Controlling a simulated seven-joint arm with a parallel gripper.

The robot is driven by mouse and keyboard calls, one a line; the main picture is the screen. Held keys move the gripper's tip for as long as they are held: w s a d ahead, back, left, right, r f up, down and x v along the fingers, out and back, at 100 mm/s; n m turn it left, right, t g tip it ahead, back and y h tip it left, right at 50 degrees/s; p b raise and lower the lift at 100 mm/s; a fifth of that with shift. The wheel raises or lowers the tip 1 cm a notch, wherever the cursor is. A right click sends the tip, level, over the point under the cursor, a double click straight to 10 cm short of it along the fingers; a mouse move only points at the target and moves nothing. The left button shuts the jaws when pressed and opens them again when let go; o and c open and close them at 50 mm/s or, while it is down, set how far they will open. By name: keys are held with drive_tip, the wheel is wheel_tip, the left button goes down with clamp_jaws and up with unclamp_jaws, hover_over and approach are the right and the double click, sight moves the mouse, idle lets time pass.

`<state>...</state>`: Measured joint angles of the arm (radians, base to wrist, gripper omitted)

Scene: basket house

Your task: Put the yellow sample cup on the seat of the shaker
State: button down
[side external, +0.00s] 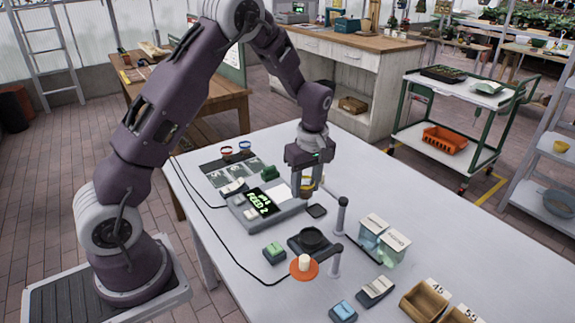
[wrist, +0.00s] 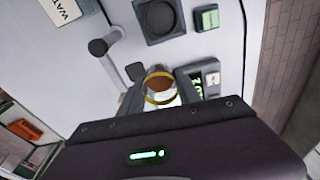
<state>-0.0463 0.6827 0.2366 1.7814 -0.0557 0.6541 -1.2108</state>
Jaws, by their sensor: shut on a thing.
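The yellow sample cup (side external: 307,185) is between the fingers of my gripper (side external: 307,188) in the side view. In the wrist view its yellow rim and brown contents (wrist: 159,84) show between the fingertips (wrist: 160,90). My gripper is shut on the cup, pointing down beside the right end of the grey display unit (side external: 240,215). I cannot tell whether the cup's base touches anything. The shaker (side external: 290,243) is a dark square block with a round seat (side external: 313,237), nearer the camera. The seat looks empty, and it also shows in the wrist view (wrist: 159,15).
An orange disc (side external: 312,273) with a white knob lies in front. A green-topped switch (side external: 274,252) is left. Red-rimmed and blue-rimmed cups (side external: 245,146) stand behind.

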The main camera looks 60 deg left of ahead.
drive_tip(key=s+d+m, duration=0.2)
drive_tip(key=s+d, duration=0.1)
drive_tip(key=d, duration=0.4)
drive_tip(key=shift+w+a+f, duration=0.1)
drive_tip(key=shift+f, duration=1.8)
drive_tip(key=shift+a+f, duration=0.1)
drive_tip(key=shift+f, duration=1.8)
